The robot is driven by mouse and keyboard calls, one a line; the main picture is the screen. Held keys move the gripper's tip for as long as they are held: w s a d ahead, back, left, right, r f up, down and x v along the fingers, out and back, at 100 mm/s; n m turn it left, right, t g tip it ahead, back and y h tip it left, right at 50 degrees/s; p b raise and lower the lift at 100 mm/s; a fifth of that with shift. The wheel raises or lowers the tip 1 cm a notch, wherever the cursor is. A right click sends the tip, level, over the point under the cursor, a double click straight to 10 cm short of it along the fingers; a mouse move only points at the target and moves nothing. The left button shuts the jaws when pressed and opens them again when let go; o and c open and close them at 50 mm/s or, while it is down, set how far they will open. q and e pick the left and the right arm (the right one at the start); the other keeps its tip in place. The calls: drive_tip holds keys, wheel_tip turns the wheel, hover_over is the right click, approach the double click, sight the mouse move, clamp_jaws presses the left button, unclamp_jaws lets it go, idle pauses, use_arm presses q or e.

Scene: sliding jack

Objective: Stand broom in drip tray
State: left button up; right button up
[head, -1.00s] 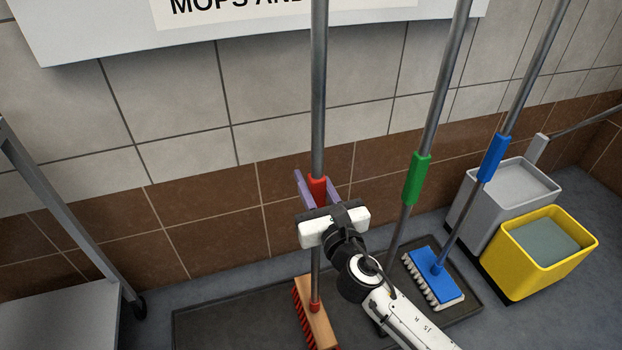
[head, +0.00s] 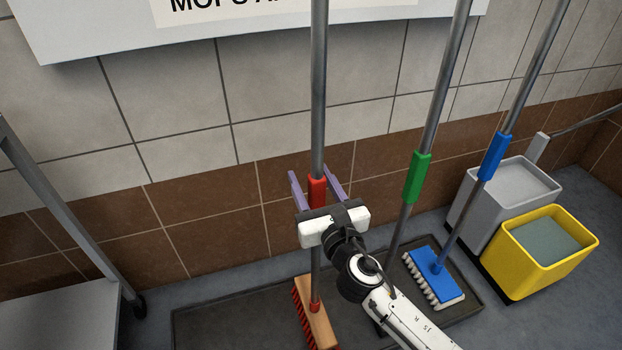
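The broom has a grey pole (head: 319,90), a red grip sleeve (head: 317,189) and a wooden head with red bristles (head: 314,314). It stands about upright, its head over the left part of the dark drip tray (head: 230,325) and seemingly resting on it. My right gripper (head: 321,187) is open, its purple fingers on either side of the red sleeve with gaps visible. Its white body hides part of the pole below the sleeve. My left gripper is not in view.
A green-sleeved pole (head: 417,178) and a blue brush (head: 436,276) stand right of the broom; my arm hides the green one's foot. A yellow bucket (head: 540,262) and grey bucket (head: 485,215) stand at right, a grey cart (head: 65,318) at left. A tiled wall is behind.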

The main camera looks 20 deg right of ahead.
drive_tip(key=s, duration=1)
drive_tip(key=shift+s+d+f+p, duration=0.1)
drive_tip(key=shift+s+d+p, duration=0.1)
drive_tip(key=shift+p, duration=0.1)
drive_tip(key=s+a+f+m+g+y, duration=0.1)
drive_tip(key=s+f+m+g, duration=0.3)
drive_tip(key=s+f+m, duration=0.9)
drive_tip(key=s+a+f+m+g+y, duration=0.1)
drive_tip(key=s+f+m+g+y, duration=0.3)
drive_tip(key=m, duration=1.7)
use_arm(q)
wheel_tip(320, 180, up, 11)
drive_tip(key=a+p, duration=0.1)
drive_tip(key=p, duration=1.6)
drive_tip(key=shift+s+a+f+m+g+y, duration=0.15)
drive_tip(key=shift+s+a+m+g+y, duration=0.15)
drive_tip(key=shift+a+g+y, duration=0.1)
use_arm(e)
wheel_tip(320, 180, up, 11)
drive_tip(key=s+d+g+h, duration=0.1)
drive_tip(key=s+h, duration=0.1)
drive_tip(key=h, duration=0.1)
drive_tip(key=shift+d+g, duration=0.15)
drive_tip(key=shift+g, duration=0.15)
